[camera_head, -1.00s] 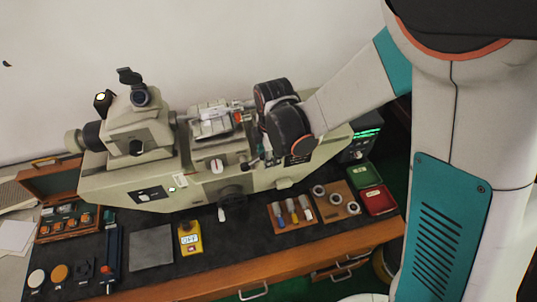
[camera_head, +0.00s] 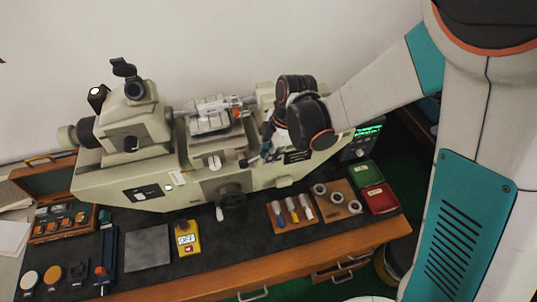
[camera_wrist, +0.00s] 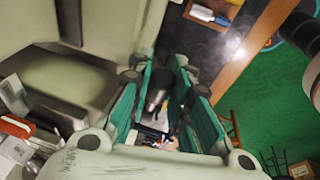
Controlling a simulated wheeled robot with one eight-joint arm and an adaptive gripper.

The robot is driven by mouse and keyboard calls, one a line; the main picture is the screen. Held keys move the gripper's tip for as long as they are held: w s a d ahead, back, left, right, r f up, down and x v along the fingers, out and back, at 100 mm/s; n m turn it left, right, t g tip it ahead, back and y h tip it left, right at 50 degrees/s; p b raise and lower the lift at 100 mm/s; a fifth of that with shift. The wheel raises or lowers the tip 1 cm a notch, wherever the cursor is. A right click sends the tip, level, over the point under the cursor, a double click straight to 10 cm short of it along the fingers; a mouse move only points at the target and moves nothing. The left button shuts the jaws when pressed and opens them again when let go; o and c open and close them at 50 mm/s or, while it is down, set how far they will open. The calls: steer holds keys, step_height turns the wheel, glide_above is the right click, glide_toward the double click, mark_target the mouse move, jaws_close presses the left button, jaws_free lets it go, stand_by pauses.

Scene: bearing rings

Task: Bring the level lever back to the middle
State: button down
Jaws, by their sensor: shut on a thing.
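The beige measuring machine (camera_head: 130,178) stands on the bench, with a stage (camera_head: 210,122) at its middle. My gripper (camera_head: 266,138) is at the right of the stage, at the machine's front, partly hidden by my wrist. A short lever (camera_head: 246,161) with a pale end shows just below and left of it; I cannot tell which lever this is. In the wrist view, the teal fingers of my gripper (camera_wrist: 163,85) close around a dark, rounded lever end (camera_wrist: 156,90). Most of the lever is hidden by the fingers, so its angle is unclear.
A handwheel (camera_head: 230,196) sticks out at the machine's front. A yellow box reading OFF (camera_head: 187,238), a tool board (camera_head: 291,212), a ring board (camera_head: 337,199) and red and green trays (camera_head: 378,198) lie on the bench. An eyepiece unit (camera_head: 135,115) rises at left.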

steer(key=shift+w+d+f+g+y+b, duration=0.15)
steer(key=shift+f+g+y+b, duration=0.15)
steer(key=shift+f+y+b, duration=0.8)
steer(key=shift+s+d+f+g+y+b, duration=0.1)
steer(key=shift+f+g+y+b, duration=0.35)
steer(key=shift+b, duration=1.1)
steer(key=shift+r+y, duration=0.15)
steer(key=shift+y, duration=0.1)
steer(key=c, duration=1.5)
jaws_free()
steer(key=shift+o, duration=0.2)
steer(key=shift+r, duration=0.15)
steer(key=v, duration=0.7)
steer(key=shift+d+r, duration=0.2)
steer(key=shift+r, duration=0.15)
